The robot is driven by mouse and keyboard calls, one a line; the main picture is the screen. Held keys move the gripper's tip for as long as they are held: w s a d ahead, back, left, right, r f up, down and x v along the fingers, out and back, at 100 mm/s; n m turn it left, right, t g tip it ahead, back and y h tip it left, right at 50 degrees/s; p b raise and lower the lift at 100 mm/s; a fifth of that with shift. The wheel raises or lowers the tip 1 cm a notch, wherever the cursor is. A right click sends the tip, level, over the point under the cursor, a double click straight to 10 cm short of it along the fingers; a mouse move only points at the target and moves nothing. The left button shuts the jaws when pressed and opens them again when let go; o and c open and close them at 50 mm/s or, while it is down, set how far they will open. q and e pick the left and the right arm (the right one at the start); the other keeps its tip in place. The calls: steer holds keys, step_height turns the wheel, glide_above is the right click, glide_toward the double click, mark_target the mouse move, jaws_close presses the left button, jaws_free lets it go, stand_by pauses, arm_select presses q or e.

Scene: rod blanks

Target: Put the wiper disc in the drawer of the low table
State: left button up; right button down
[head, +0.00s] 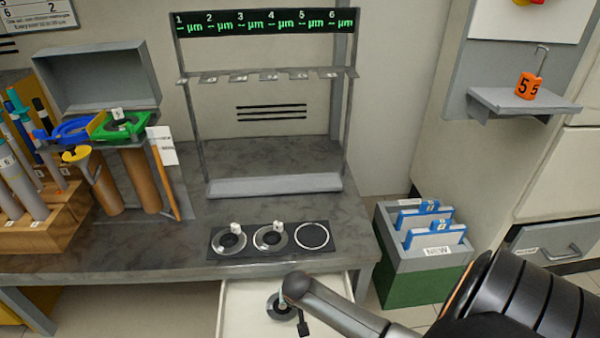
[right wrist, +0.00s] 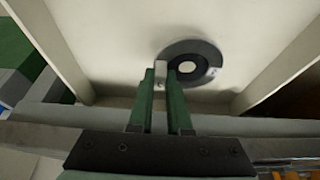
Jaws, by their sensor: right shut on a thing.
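The low table's drawer (head: 238,306) is pulled out below the front edge of the table, and its pale inside shows. A grey wiper disc (head: 275,309) is inside the drawer outline. In the right wrist view the disc (right wrist: 205,52) is a dark ring with a light centre and small pale tabs, between the drawer walls (right wrist: 52,45). My right gripper (right wrist: 168,82) is shut on the disc's near edge, at a pale tab. Whether the disc touches the drawer floor is hard to tell. My left gripper is out of view.
A dark mat (head: 220,252) on the table holds two similar discs (head: 229,240) (head: 270,238) and an empty ringed spot (head: 312,235). A gauge rack (head: 275,185) stands behind it. A grey-green bin (head: 425,275) marked NEW is right of the table.

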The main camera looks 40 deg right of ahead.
steer(key=f+b, duration=0.1)
steer(key=f, duration=0.2)
steer(key=d+f+b, duration=0.1)
steer(key=shift+s+d+f+b, duration=0.1)
steer(key=shift+s+f+b, duration=0.15)
steer(key=shift+f+b, duration=0.15)
steer(key=shift+r, duration=0.1)
steer(key=c, duration=0.8)
jaws_free()
steer(key=shift+c, duration=0.2)
